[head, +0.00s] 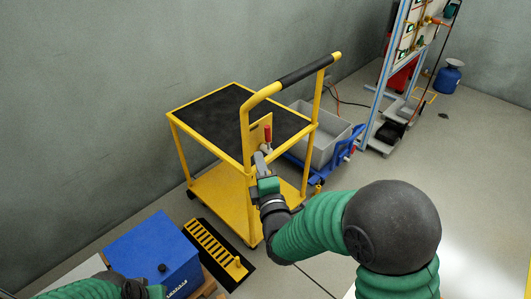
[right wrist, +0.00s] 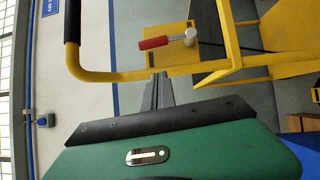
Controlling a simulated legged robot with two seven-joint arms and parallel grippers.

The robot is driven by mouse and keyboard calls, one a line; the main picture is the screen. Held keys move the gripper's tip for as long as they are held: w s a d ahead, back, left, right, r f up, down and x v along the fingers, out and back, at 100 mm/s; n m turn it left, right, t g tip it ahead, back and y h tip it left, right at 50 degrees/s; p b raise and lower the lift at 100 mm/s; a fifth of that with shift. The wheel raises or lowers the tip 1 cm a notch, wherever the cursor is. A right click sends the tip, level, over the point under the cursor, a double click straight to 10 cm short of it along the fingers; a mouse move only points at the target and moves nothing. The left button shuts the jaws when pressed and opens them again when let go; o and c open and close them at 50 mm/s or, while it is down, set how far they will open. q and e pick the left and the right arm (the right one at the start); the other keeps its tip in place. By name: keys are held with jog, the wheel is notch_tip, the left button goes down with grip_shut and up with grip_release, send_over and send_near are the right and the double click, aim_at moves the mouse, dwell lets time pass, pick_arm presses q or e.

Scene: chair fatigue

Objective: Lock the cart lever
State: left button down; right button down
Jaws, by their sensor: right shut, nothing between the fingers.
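The yellow cart (head: 218,181) stands against the wall with a black top shelf and a tall push handle. Its lever (head: 267,136) has a red grip and sits on a yellow plate (head: 257,130) below the handle. In the right wrist view the lever (right wrist: 153,43) lies crosswise in the picture, with a pale knob at its right end. My right gripper (head: 261,159) is shut and empty, just below the lever in the head view. In the wrist view its fingers (right wrist: 158,92) point at the plate; I cannot tell whether they touch it. Parts of my left arm show at lower left, without its fingers.
A grey bin (head: 322,134) on a blue trolley stands right of the cart. A blue box (head: 152,254) and a black-and-yellow slotted piece (head: 215,247) lie in front at left. A panel rack (head: 385,70) stands at the back right. Floor at right is partly clear.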

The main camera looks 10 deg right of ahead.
aim_at(268, 139)
jog(key=w+d+b, duration=0.1)
jog(key=w+d, duration=0.2)
jog(key=w, duration=0.2)
jog(key=shift+w+r+b, duration=0.25)
jog(key=shift+w+b, duration=0.1)
jog(key=shift+b, duration=0.05)
jog(key=w+d+m+g+y+p, duration=0.2)
jog(key=w+d+m+g+p, duration=0.2)
jog(key=p, duration=1.3)
jog(key=shift+w+d+r+m+g, duration=0.2)
jog(key=shift+d+m+g, duration=0.7)
jog(key=shift+d+m, duration=0.75)
jog(key=shift+a+f+m, duration=0.1)
jog(key=shift+a+m, duration=0.1)
jog(key=shift+m, duration=0.05)
